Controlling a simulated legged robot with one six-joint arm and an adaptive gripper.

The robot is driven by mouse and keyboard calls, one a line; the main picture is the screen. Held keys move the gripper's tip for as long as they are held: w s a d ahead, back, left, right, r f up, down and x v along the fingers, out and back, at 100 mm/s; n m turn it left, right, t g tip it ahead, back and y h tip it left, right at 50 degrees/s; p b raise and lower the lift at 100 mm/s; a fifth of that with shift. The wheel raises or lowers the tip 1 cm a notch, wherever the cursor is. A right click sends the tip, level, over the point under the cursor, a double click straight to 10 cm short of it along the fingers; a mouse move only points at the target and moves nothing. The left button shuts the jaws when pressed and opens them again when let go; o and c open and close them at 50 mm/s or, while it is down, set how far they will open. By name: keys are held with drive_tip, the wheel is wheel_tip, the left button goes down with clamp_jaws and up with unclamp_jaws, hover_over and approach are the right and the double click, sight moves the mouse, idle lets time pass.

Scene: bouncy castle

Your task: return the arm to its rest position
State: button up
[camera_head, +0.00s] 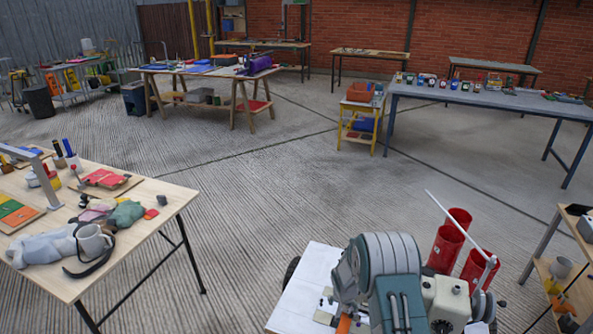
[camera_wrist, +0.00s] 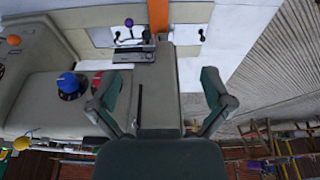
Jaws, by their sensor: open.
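My gripper (camera_wrist: 160,88) shows in the wrist view with its two green-grey fingers spread wide apart. Nothing is between the fingers. Beyond them are grey and white surfaces that look like my own body, with small dark fittings and an orange strip. In the head view, rounded grey and teal parts that look like my arm sit at the bottom, right of centre, close over a white surface. I cannot make out the fingertips there.
Red cylinders (camera_head: 447,245) stand close beside the arm. A cluttered wooden table (camera_head: 150,205) is at the left, and a shelf unit (camera_head: 548,268) at the right edge. A long blue-grey table (camera_head: 480,98) stands farther back. The concrete floor (camera_head: 270,185) between them is clear.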

drive_tip(key=s+r+n+t, duration=0.1)
drive_tip(key=s+r, duration=0.2)
drive_tip(key=r, duration=0.8)
drive_tip(key=s+r, duration=0.4)
drive_tip(key=r, duration=0.6)
drive_tip(key=s+r+n+t, duration=0.1)
drive_tip(key=s+r, duration=0.2)
drive_tip(key=r, duration=0.8)
drive_tip(key=s+r+n, duration=0.1)
drive_tip(key=s+r, duration=0.4)
drive_tip(key=s, duration=0.8)
drive_tip(key=s+r+n+t+y, duration=0.1)
drive_tip(key=s+r, duration=0.5)
drive_tip(key=s, duration=0.7)
drive_tip(key=shift+a, duration=0.25)
